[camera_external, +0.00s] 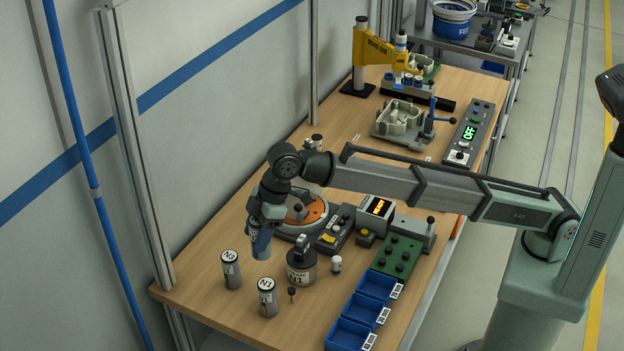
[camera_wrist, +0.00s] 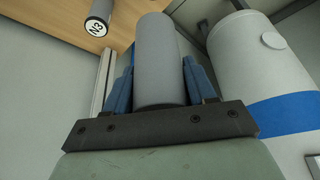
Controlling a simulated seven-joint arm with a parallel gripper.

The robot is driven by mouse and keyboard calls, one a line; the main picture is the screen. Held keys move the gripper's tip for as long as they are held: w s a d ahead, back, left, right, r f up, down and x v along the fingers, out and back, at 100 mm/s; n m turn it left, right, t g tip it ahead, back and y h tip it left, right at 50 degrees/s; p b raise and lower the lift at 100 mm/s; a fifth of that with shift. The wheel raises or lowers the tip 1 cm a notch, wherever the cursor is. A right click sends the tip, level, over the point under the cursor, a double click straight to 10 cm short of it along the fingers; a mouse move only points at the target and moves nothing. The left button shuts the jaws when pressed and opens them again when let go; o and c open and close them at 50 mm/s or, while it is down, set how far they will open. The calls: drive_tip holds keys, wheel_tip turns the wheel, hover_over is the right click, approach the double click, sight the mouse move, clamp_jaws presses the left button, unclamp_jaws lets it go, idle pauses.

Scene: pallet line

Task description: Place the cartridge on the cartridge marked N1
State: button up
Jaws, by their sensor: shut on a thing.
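My gripper (camera_external: 262,222) is shut on a grey cartridge (camera_external: 261,246), held roughly upright at the table's left side. In the wrist view this cartridge (camera_wrist: 160,60) stands between the two blue fingers; its label is mostly hidden. Another cartridge (camera_external: 231,270) stands at the left; a cartridge marked N3 (camera_wrist: 98,20) shows in the wrist view.
An orange-topped round device (camera_external: 312,212) stands behind the gripper, with a yellow-button box (camera_external: 335,230) beside it. A small white-capped piece (camera_external: 336,264) and a small black peg (camera_external: 292,293) stand near the N1 cylinder. Blue bins (camera_external: 352,334) line the front right. The front left corner is bare.

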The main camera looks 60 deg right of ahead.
drive_tip(key=shift+s+d+f+n, duration=0.15)
drive_tip(key=shift+s+f+n, duration=0.15)
drive_tip(key=shift+f, duration=0.1)
drive_tip(key=shift+w+f, duration=0.1)
drive_tip(key=shift+f, duration=4.6)
drive_tip(key=shift+f, duration=0.2)
drive_tip(key=o, duration=1.2)
drive_tip(key=v, duration=1.2)
drive_tip(key=shift+r, duration=0.2)
drive_tip(key=shift+w, duration=0.15)
